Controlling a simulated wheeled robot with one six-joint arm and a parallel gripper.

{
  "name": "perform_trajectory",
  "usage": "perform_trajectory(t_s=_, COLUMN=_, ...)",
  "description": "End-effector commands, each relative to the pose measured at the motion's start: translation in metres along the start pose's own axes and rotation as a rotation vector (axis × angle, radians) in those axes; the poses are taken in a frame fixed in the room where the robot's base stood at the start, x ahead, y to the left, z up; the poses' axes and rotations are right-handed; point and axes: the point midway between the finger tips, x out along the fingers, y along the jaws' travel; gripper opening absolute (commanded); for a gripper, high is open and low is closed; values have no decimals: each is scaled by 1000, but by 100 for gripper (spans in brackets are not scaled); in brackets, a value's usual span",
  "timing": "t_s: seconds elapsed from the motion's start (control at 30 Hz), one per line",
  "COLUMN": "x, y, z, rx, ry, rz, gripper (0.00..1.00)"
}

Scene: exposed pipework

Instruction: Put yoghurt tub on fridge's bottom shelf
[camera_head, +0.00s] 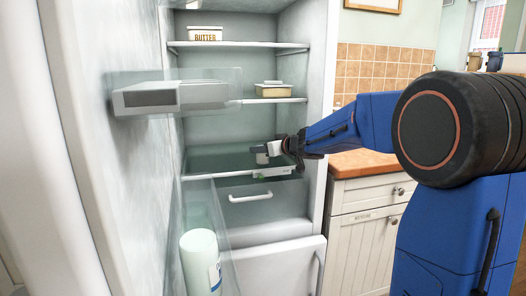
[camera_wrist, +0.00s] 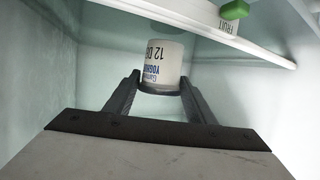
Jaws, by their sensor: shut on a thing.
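The yoghurt tub (camera_head: 262,158) is small and pale, and it is inside the open fridge at the bottom shelf (camera_head: 215,163). My gripper (camera_head: 276,148) is shut on it, reaching in from the right. In the wrist view the tub (camera_wrist: 164,58) sits between the two dark fingers of my gripper (camera_wrist: 160,86), its printed lettering facing the camera. I cannot tell whether the tub's base touches the shelf.
A butter pack (camera_head: 205,33) stands on the top shelf and a butter dish (camera_head: 273,89) on the middle shelf. A clear drawer (camera_head: 262,208) is below. The open door holds a bottle (camera_head: 200,262) and a grey-fronted compartment (camera_head: 170,97). A cabinet (camera_head: 365,215) is at right.

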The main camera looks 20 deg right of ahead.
Motion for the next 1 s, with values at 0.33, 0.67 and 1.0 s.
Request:
perform_trajectory(t_s=0.33, x=2, y=0, z=7, rx=0, ry=1, rz=1, gripper=20)
perform_trajectory(t_s=0.67, x=3, y=0, z=9, rx=-1, ry=1, rz=1, gripper=68)
perform_trajectory(t_s=1.0, x=-5, y=1, z=6, rx=-1, ry=2, rz=2, gripper=68)
